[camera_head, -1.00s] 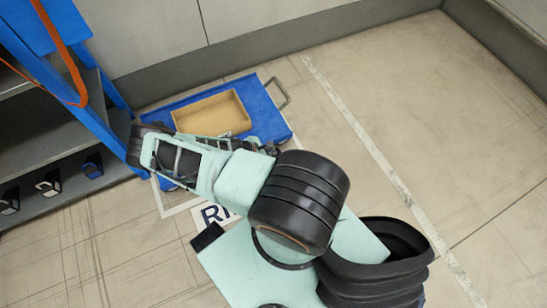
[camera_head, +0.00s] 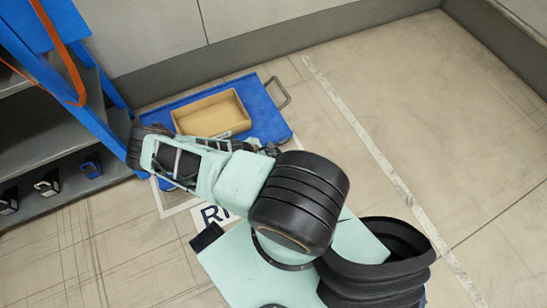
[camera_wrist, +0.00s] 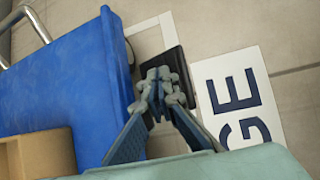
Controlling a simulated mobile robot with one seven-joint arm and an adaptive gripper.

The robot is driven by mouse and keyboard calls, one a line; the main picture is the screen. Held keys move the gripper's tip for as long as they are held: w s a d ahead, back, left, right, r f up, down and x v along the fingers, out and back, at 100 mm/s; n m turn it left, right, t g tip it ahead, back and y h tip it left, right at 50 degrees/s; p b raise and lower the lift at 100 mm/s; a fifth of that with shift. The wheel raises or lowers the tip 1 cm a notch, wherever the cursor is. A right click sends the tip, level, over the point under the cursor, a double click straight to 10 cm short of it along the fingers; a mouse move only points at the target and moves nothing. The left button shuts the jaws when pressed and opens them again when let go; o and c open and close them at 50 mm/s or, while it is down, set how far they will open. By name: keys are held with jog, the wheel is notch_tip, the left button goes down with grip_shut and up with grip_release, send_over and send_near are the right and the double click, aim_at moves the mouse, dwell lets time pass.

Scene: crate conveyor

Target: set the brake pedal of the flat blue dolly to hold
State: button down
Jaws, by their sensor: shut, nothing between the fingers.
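The flat blue dolly (camera_head: 266,112) stands on the floor by the wall in the head view, with a metal handle at its right end. It also fills the left of the wrist view (camera_wrist: 85,85). A dark flat plate (camera_wrist: 177,62), which looks like the brake pedal, sticks out beside the dolly's edge in the wrist view. My gripper (camera_wrist: 158,78) is shut and empty, its fingertips in front of this plate and overlapping it in the picture. I cannot tell whether they touch. The pedal's tilt is unclear. In the head view my arm hides the pedal.
An open tan box (camera_head: 243,108) sits on the dolly. A blue-framed shelf (camera_head: 110,90) stands close to the dolly's left. A white floor sign with dark letters (camera_wrist: 236,92) lies beside the pedal. The floor to the right (camera_head: 440,110) is clear.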

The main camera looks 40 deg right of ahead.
jog(key=shift+s+a+f+b, duration=0.1)
jog(key=shift+s+f+b, duration=0.2)
jog(key=shift+f, duration=0.4)
jog(key=shift+s+f+b, duration=0.25)
jog(key=shift+f+b, duration=0.05)
jog(key=shift+f, duration=0.4)
dwell(1.3)
jog(key=shift+r, duration=0.1)
jog(key=shift+w+r+p, duration=0.35)
jog(key=shift+r+p, duration=0.2)
jog(key=shift+r, duration=0.35)
jog(key=shift+w+r+p, duration=0.35)
jog(key=shift+r+p, duration=0.15)
jog(key=shift+r, duration=0.35)
jog(key=shift+r, duration=0.1)
jog(key=r, duration=0.1)
jog(key=w+r+p, duration=0.1)
jog(key=r+p, duration=0.1)
jog(key=shift+w+d+r, duration=0.15)
jog(key=shift+d+r, duration=0.15)
jog(key=shift+r, duration=0.1)
jog(key=shift+w+r+p, duration=0.15)
jog(key=shift+r+p, duration=0.2)
